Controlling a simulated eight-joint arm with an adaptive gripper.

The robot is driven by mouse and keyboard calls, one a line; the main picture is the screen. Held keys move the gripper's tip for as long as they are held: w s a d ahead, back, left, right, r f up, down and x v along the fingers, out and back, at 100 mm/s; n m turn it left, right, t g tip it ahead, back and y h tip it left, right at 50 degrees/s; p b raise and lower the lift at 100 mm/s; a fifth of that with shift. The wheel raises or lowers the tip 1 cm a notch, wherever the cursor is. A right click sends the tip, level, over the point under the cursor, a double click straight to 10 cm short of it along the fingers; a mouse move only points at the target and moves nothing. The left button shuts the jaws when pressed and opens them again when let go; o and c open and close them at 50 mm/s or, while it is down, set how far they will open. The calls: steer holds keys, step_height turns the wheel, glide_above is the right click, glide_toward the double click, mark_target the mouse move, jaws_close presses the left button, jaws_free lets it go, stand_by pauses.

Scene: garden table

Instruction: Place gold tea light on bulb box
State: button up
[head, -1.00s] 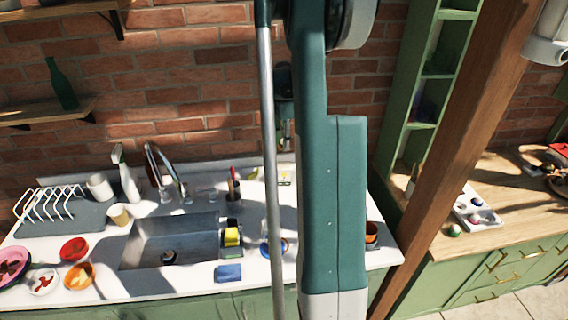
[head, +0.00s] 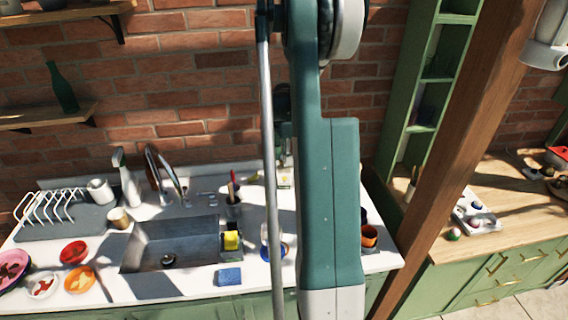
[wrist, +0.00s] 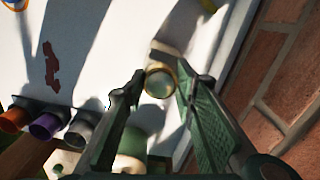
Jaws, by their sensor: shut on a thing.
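The gold tea light (wrist: 160,82) is a small round cup with a gold rim and a pale centre. My gripper (wrist: 158,84) is shut on it, with one dark finger on each side in the wrist view. In the head view my arm hides most of the gripper, and the tea light cannot be made out. A small pale and yellow box (head: 284,181) stands at the back of the white counter beside my arm, and it may be the bulb box. I cannot tell how high the tea light is above what lies below it.
A brick wall (wrist: 285,75) is close on the right in the wrist view. Several coloured cups, one of them purple (wrist: 45,125), line the counter edge at left. The head view shows a sink (head: 172,243), a blue sponge (head: 229,276) and a utensil cup (head: 234,208).

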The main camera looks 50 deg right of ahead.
steer(key=shift+f, duration=1.4)
steer(key=shift+f, duration=0.2)
steer(key=o, duration=0.9)
steer(key=shift+r, duration=0.15)
step_height(320, 180, up, 12)
steer(key=shift+r, duration=0.1)
steer(key=shift+a, duration=0.1)
